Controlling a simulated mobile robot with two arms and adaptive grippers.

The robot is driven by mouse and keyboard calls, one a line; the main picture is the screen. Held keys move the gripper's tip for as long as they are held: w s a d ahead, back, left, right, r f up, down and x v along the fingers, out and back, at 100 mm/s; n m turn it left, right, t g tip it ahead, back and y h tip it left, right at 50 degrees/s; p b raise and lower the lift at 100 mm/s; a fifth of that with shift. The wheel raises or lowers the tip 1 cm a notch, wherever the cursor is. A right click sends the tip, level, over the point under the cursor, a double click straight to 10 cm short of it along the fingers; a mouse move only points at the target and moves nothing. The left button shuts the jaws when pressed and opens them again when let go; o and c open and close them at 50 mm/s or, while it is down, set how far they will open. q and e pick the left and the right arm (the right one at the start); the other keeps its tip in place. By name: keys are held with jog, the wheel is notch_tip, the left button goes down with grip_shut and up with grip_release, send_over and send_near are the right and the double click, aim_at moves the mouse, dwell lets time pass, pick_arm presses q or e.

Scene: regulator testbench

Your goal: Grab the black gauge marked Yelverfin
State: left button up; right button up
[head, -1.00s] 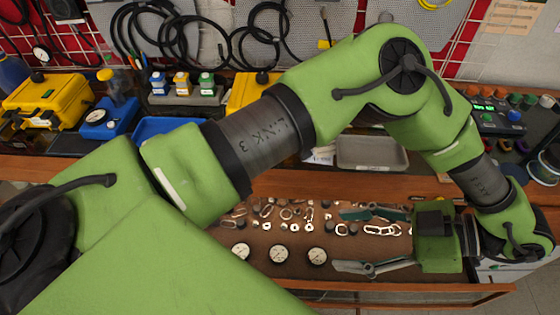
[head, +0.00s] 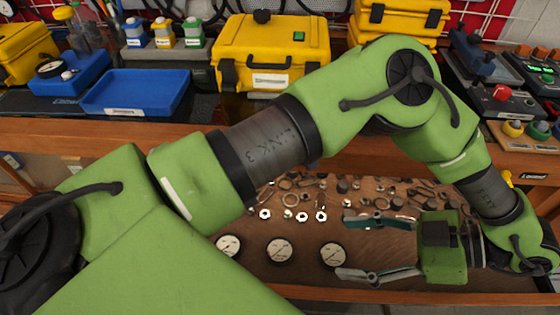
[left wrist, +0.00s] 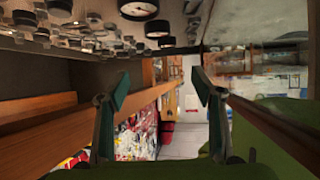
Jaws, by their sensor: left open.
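Three round gauges with white dials and dark rims lie in a row in the brown drawer: a left one (head: 228,246), a middle one (head: 279,251) and a right one (head: 332,256). Their lettering is too small to read, so I cannot tell which is marked Yelverfin. My left gripper (head: 342,248) is open and empty, its two fingers pointing left, with the tips close by the right gauge. In the left wrist view gauges show at the top edge (left wrist: 138,9), outside the open fingers (left wrist: 160,76). My right gripper is not in view.
The drawer (head: 385,296) also holds rows of small metal rings, nuts and links behind the gauges. Behind it, the wooden bench carries a blue tray (head: 135,92), a yellow case (head: 268,52) and small bottles. My left arm hides part of the drawer.

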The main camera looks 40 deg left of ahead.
pick_arm(q)
notch_tip(320, 180, down, 4)
jog(key=shift+r+b, duration=0.1)
jog(key=shift+b, duration=1.15)
jog(key=shift+a+f, duration=0.2)
jog(key=shift+f, duration=0.05)
jog(key=b, duration=0.1)
send_near(281, 249)
jog(key=a+f, duration=0.1)
jog(key=s+a+f, duration=0.1)
jog(key=shift+s+a+f, duration=0.1)
jog(key=shift+a+f, duration=0.1)
jog(key=shift+f, duration=0.1)
jog(key=x, duration=0.4)
jog(key=shift+a+r, duration=0.3)
jog(key=shift+r, duration=0.1)
jog(key=shift+s+a+f+b, duration=0.15)
jog(key=shift+a+f+b, duration=0.15)
jog(key=shift+a, duration=0.15)
jog(key=shift+r, duration=0.1)
jog(key=c, duration=1.3)
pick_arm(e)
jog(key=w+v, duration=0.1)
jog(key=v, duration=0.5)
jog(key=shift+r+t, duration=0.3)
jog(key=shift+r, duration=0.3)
